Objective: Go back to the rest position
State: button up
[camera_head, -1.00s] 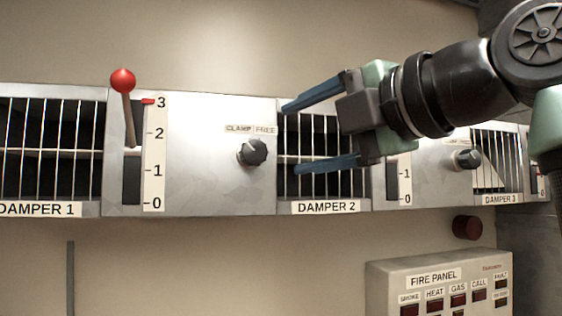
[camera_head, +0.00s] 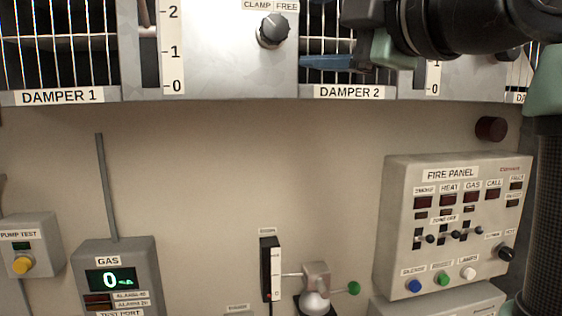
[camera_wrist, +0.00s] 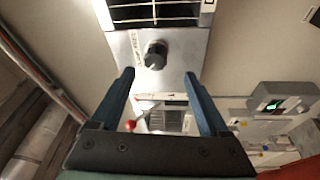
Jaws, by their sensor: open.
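My gripper (camera_wrist: 160,76) is open and empty in the wrist view, its two blue fingers spread apart. In the head view one blue finger (camera_head: 326,62) shows in front of the DAMPER 2 grille (camera_head: 318,82); the upper part of the gripper is cut off by the top edge. In the wrist view a dark knob (camera_wrist: 155,55) on a grey panel lies beyond the fingertips, apart from them. A red ball (camera_wrist: 130,125) shows farther off, between the fingers.
The CLAMP/FREE knob (camera_head: 273,30) is left of the finger. Below the dampers are the fire panel (camera_head: 395,235), a dark red round fixture (camera_head: 491,128), the gas meter (camera_head: 141,256), the pump test box (camera_head: 42,235) and a green-tipped lever (camera_head: 353,288). The wall between is mostly bare.

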notch_tip(320, 180, down, 4)
jog(key=a+m+t+h, duration=0.1)
jog(key=a+m+t, duration=0.2)
jog(key=m, duration=0.3)
jog(key=s+a+f+m+t+h+b, duration=0.1)
jog(key=s+f+m+t+h, duration=0.1)
jog(key=s+m, duration=0.5)
jog(key=s+a+f+m+t+h+b, duration=0.1)
jog(key=s+f+m+t+h+b, duration=0.1)
jog(key=s+m+t+h, duration=0.3)
jog(key=s+f+m, duration=0.1)
jog(key=s+m, duration=0.1)
jog(key=m, duration=0.1)
jog(key=shift+s+a+m+h, duration=0.15)
jog(key=shift+s+m+h, duration=0.15)
jog(key=shift+s, duration=0.05)
jog(key=shift+f, duration=0.1)
